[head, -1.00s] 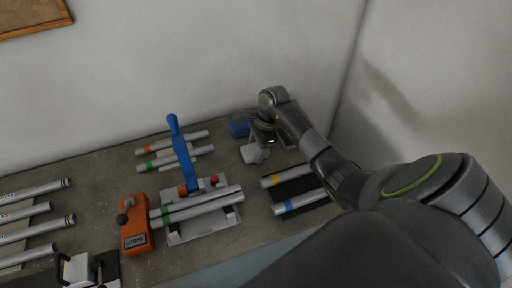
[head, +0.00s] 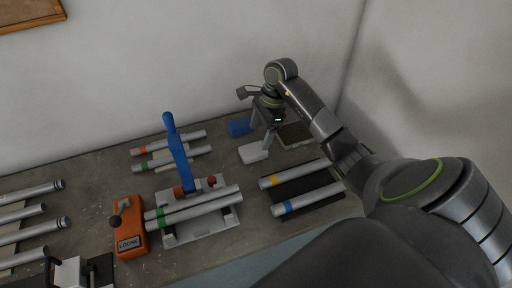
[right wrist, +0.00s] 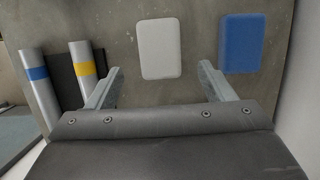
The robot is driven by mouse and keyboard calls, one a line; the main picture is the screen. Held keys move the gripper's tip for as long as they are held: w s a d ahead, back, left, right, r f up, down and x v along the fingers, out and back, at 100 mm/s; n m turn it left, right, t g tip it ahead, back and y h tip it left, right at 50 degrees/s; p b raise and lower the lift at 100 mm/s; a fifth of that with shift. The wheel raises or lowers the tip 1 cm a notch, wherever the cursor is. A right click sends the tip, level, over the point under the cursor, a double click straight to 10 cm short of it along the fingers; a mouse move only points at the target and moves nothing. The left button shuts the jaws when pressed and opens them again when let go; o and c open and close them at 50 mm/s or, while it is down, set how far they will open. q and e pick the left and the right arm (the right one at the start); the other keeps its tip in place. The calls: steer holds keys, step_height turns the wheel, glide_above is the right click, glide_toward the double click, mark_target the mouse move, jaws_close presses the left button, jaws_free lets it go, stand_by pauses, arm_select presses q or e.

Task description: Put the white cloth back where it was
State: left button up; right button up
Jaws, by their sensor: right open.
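The white cloth (head: 253,152), a small folded pad, lies flat on the grey bench in the head view. It also shows whole in the right wrist view (right wrist: 162,48). My right gripper (head: 262,132) is open and empty above the bench, just behind the cloth in the head view. In the right wrist view its fingers (right wrist: 160,82) stand wide apart, with the cloth beyond them and between their lines, not touched. My left gripper is out of view.
A blue pad (head: 240,127) lies close to the white cloth. A dark flat piece (head: 295,135) lies right of the gripper. Silver tubes with yellow and blue bands (head: 308,199) rest on a black mat. A jig with a blue lever (head: 178,150) and an orange box (head: 131,243) stand left.

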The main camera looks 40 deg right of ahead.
steer(key=b+v, duration=0.1)
steer(key=v, duration=0.4)
steer(key=shift+a, duration=0.1)
stand_by(0.4)
